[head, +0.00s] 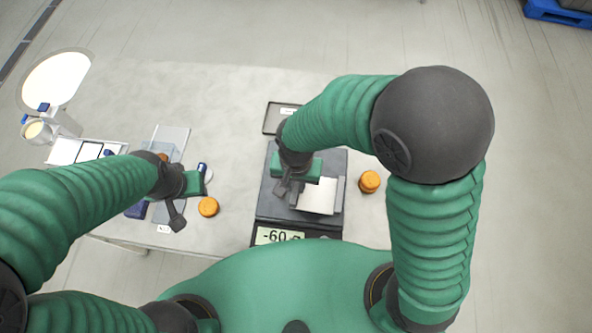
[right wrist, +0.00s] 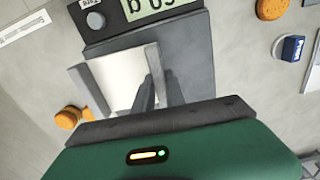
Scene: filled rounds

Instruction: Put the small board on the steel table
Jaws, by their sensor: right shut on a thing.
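My right gripper (head: 291,198) is shut on the grey upright side of a small pale board (head: 319,198), which has grey sides standing along two edges. In the right wrist view the board (right wrist: 115,77) lies left of my fingers (right wrist: 160,90). It is over a dark scale (head: 270,205) whose display (head: 279,236) reads -60 g; I cannot tell whether it touches the scale. The scale stands on the grey table (head: 235,120), likely the steel table. My left gripper (head: 190,196) is over the table's left part, and its jaw opening is unclear.
An orange stack (head: 369,181) stands right of the scale, and another orange piece (head: 208,206) left of it. A dark labelled tray (head: 270,118) lies behind the scale. A white tray (head: 90,149) and a round lamp (head: 57,78) are at left. The table's back middle is clear.

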